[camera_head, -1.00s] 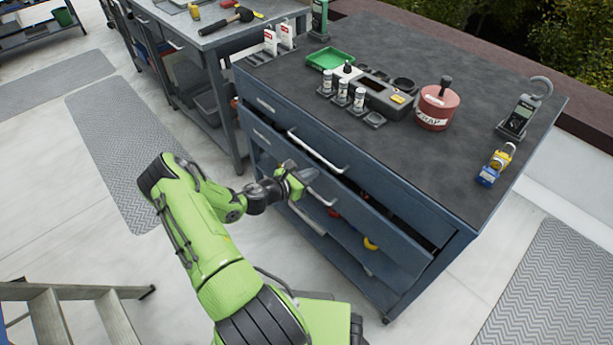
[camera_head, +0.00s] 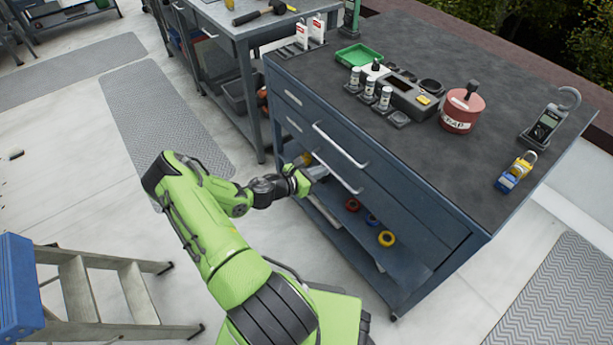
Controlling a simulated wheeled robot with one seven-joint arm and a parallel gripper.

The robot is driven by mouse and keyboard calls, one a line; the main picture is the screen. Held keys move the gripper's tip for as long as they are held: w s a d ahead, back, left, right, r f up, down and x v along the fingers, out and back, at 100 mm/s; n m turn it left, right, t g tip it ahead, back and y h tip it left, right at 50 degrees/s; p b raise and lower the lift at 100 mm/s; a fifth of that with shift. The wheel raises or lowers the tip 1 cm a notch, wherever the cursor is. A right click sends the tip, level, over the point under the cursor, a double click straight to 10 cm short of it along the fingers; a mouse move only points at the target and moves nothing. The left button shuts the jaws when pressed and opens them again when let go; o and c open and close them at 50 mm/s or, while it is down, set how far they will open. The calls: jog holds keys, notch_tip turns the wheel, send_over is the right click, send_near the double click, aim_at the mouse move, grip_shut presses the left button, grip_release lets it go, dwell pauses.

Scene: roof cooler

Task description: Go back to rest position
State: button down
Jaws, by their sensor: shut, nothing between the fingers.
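My gripper (camera_head: 317,171) is at the end of my green arm, close to the front of the blue drawer cabinet (camera_head: 376,205). It is shut and empty. It overlaps the left end of the lower drawer handle (camera_head: 340,180) in this view; I cannot tell whether it touches it. The upper drawer handle (camera_head: 341,146) is just above and to the right of it. Both drawers look flush with the cabinet front. The fingertips are small and partly hard to make out.
The cabinet top holds a green tray (camera_head: 359,55), a red canister (camera_head: 462,107), a meter (camera_head: 544,125) and padlocks (camera_head: 516,172). Tape rolls (camera_head: 386,239) lie on the lower shelf. A stepladder (camera_head: 95,292) stands at lower left.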

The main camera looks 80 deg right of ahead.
jog(key=p+v, duration=0.1)
jog(key=v, duration=0.4)
jog(key=shift+w, duration=0.15)
jog(key=shift+a, duration=0.1)
